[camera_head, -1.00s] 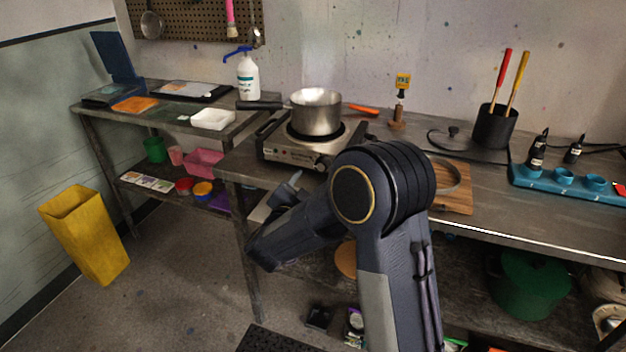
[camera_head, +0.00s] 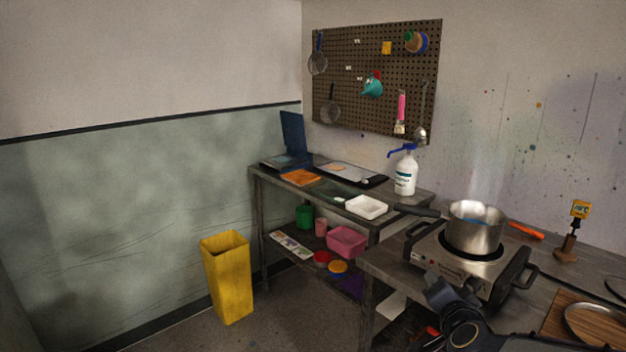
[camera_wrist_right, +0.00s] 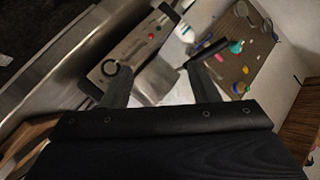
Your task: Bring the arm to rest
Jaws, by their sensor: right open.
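My right gripper (camera_wrist_right: 160,84) is open in the right wrist view, its two dark fingers apart with nothing held between them. Beyond the fingers are the metal pot (camera_wrist_right: 155,78) and the hot plate (camera_wrist_right: 125,55) with its knob. In the head view, part of my right arm (camera_head: 455,312) shows at the bottom, in front of the hot plate (camera_head: 440,262); the fingers cannot be made out there. The steel pot (camera_head: 474,232) stands on the hot plate with something bluish inside. My left gripper is not in view.
A side table holds a white tray (camera_head: 366,207), a pump bottle (camera_head: 405,172) and an orange item (camera_head: 300,178). A yellow bin (camera_head: 227,277) stands on the floor. A pegboard (camera_head: 345,75) hangs on the wall. A wooden board (camera_head: 560,322) lies on the bench at right.

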